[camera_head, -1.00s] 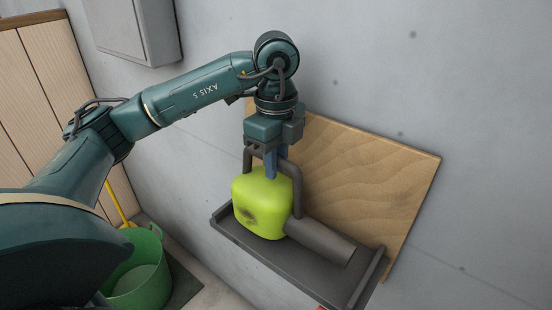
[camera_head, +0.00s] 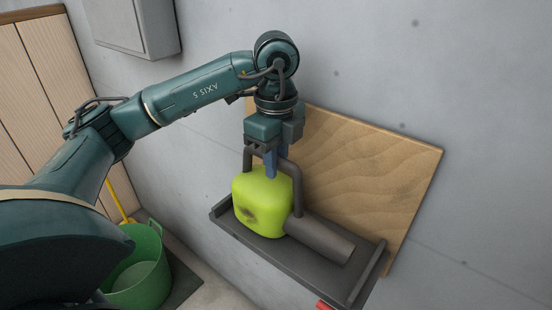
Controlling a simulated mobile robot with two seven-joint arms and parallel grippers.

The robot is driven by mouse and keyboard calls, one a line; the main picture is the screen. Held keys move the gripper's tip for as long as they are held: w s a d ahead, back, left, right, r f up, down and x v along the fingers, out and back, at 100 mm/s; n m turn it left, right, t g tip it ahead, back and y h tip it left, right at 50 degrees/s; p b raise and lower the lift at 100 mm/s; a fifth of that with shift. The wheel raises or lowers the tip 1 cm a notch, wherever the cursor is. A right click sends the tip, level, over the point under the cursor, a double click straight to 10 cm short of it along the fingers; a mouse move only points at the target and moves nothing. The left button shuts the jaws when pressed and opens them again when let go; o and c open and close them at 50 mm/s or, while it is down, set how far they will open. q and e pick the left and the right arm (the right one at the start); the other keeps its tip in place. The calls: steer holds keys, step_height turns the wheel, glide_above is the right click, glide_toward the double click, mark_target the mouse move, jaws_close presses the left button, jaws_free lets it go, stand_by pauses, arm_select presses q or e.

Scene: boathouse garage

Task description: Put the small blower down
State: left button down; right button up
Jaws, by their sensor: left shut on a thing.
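The small blower (camera_head: 262,203) has a lime-green body with a dark smudge, a dark grey handle arching over its top and a grey nozzle pointing to the lower right. It is upright over the dark shelf (camera_head: 262,248), which has raised ends and is set against a wooden board on the wall. My left gripper (camera_head: 271,172) points down from above and is shut on the blower's handle. The blower appears to be at the shelf's surface; I cannot tell whether it fully rests there. My right gripper does not show.
The wooden board (camera_head: 365,180) stands behind the shelf. A grey wall box (camera_head: 130,25) hangs at upper left. A small red thing (camera_head: 324,305) shows below the shelf.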

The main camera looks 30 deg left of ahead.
arm_select(q)
steer(key=shift+f, duration=0.15)
stand_by(0.3)
steer(key=c, duration=1.6)
jaws_free()
steer(key=o, duration=0.3)
steer(key=shift+o, duration=0.2)
steer(key=shift+f, duration=0.15)
steer(key=shift+c, duration=0.5)
steer(key=shift+c, duration=1.4)
steer(key=shift+r, duration=0.2)
steer(key=shift+r+p, duration=0.45)
steer(key=shift+r, duration=0.2)
